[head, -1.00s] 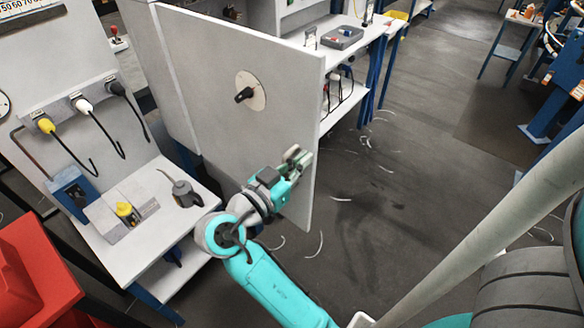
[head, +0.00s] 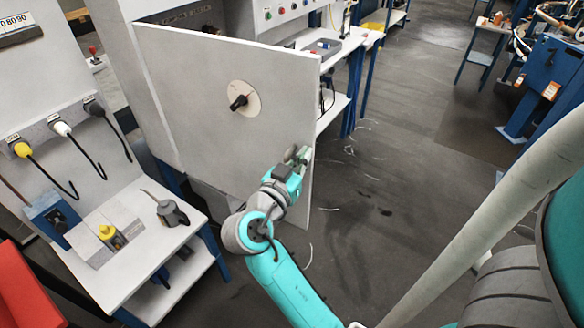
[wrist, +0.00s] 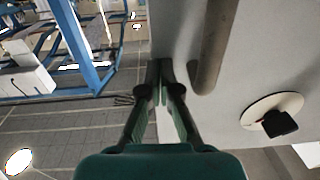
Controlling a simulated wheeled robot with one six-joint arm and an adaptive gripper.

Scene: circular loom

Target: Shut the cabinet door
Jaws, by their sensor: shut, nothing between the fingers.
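The cabinet door (head: 190,105) is a large light grey panel standing open in the head view, with a black knob on a pale disc (head: 242,98). In the wrist view the door (wrist: 235,75) fills the right side, with a grey bar handle (wrist: 213,45) and the knob (wrist: 278,123). My gripper (head: 300,155) is at the door's right-hand edge, low on it. In the wrist view the shut, empty fingers (wrist: 160,75) point at the door's edge, left of the bar handle. I cannot tell whether they touch it. The cabinet (head: 140,75) is partly hidden behind the door.
A workbench (head: 335,50) with blue legs stands behind the door. Open floor (head: 400,160) lies right of the door. A red object (head: 25,290) is at lower left.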

